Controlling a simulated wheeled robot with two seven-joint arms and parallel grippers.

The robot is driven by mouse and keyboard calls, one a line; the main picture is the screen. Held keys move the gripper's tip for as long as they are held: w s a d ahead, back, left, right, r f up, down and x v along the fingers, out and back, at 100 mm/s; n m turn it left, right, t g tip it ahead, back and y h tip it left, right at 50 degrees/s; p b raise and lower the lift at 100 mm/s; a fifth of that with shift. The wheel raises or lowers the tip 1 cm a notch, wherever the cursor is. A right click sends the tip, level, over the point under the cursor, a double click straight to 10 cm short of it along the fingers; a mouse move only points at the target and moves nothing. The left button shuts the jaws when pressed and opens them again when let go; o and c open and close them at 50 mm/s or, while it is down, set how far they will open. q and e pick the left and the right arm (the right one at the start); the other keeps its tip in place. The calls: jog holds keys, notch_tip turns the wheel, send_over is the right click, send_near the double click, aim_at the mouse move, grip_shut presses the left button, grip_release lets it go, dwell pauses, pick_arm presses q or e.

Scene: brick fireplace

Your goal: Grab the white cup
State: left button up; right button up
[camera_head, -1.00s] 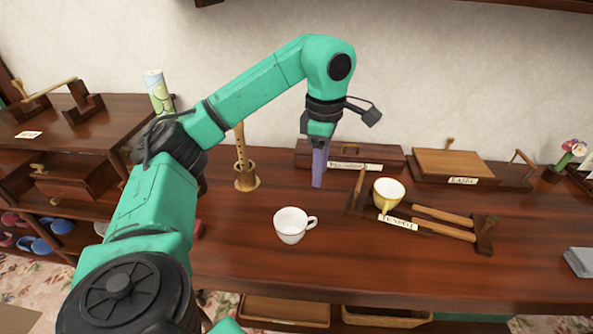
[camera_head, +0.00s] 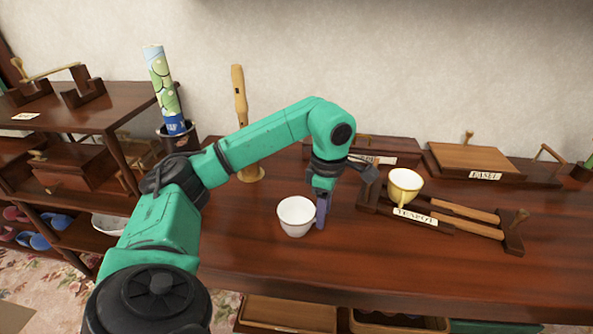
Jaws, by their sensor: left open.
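The white cup (camera_head: 295,217) stands upright on the dark wooden table, left of the middle. My left gripper (camera_head: 321,210) comes down from above and is at the cup's right side, where the handle was seen earlier. The handle is now hidden by the gripper. The gripper is open; only one purplish finger shows clearly, and I cannot tell whether it touches the cup. My right gripper is not in view.
A yellow cup (camera_head: 403,186) sits on a wooden rack labelled "TEAPOT" (camera_head: 415,216) to the right. A wooden flute (camera_head: 240,95) stands behind the cup. The table front is clear.

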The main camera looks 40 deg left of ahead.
pick_arm(q)
grip_shut()
dwell(1.4)
